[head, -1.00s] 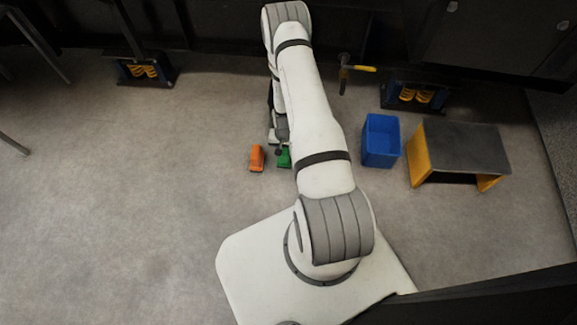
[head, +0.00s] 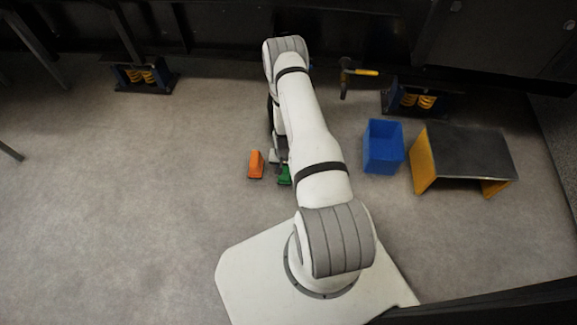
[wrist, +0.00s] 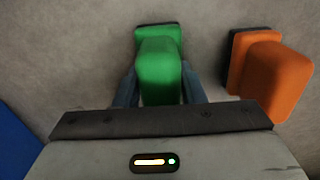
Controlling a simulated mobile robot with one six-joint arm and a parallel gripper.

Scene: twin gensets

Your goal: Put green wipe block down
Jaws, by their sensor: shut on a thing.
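The green wipe block (wrist: 160,72) is between the two fingers of my gripper (wrist: 160,88) in the wrist view. My gripper is shut on it. In the head view the green block (head: 285,175) shows low by the floor, partly hidden behind my arm. My gripper (head: 280,160) is mostly hidden there too. I cannot tell whether the block touches the floor. An orange block (wrist: 275,80) with a dark base lies to the right in the wrist view, apart from the green one. It also shows left of the green block in the head view (head: 255,164).
A blue bin (head: 383,147) stands on the floor to the right of my arm. A yellow-sided step with a dark top (head: 465,152) is beyond it. A yellow-handled lever (head: 360,72) and spring mounts (head: 420,100) are at the back. The floor at left (head: 120,200) is clear.

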